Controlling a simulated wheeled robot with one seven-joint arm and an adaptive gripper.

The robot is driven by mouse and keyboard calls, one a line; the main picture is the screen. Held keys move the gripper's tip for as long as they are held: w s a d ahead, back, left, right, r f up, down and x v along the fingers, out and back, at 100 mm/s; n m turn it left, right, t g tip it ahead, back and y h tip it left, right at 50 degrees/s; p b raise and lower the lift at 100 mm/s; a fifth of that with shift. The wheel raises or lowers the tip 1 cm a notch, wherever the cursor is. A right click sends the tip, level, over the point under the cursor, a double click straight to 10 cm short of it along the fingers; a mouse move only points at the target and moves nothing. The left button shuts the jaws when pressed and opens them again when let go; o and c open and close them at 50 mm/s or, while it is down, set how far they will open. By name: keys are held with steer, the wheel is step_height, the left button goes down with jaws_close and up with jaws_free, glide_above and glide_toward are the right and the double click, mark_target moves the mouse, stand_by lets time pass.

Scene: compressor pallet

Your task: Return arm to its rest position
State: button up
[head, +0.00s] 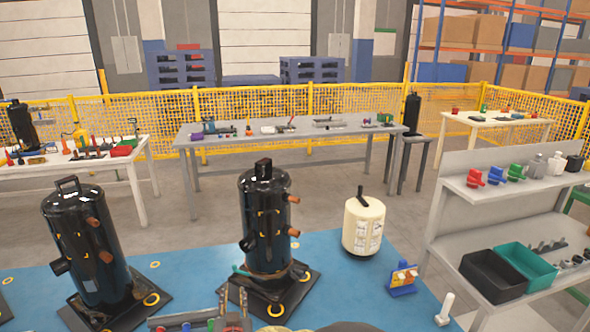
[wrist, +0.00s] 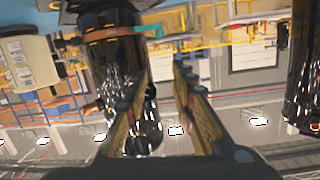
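My gripper (wrist: 162,72) shows in the wrist view with its two brown fingers apart and nothing held between them. In the head view its fingertips (head: 234,291) show at the bottom edge, in front of the middle black compressor (head: 265,215). That compressor stands upright on a dark square base and has copper stubs. In the wrist view, which is upside down, a black cylinder (wrist: 112,60) with a copper-coloured band lies behind the left finger. Contact is not visible. Most of my arm is out of view.
A second black compressor (head: 85,245) stands at left and a cream tank (head: 363,228) at right on the blue mat (head: 205,258). A grey shelf bench (head: 448,215) with bins is at right. A long table (head: 250,140) and yellow fence (head: 345,97) stand behind.

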steer(key=s+d+r+g+p, duration=0.1)
steer(key=s+d+r+g, duration=0.15)
steer(key=d+r, duration=0.55)
steer(key=s+d+r+g+p, duration=0.15)
steer(key=s+d+r, duration=0.25)
steer(key=d+r, duration=0.45)
steer(key=s+d+g+h+p, duration=0.1)
steer(key=s+d+g, duration=0.2)
steer(key=s+d, duration=0.7)
steer(key=s+d+g+h+p, duration=0.1)
steer(key=s+d+g+h, duration=0.1)
steer(key=s+d, duration=0.8)
steer(key=s+g, duration=0.1)
steer(key=s, duration=0.4)
steer(key=shift+s+r+m, duration=0.4)
steer(key=shift+a, duration=0.1)
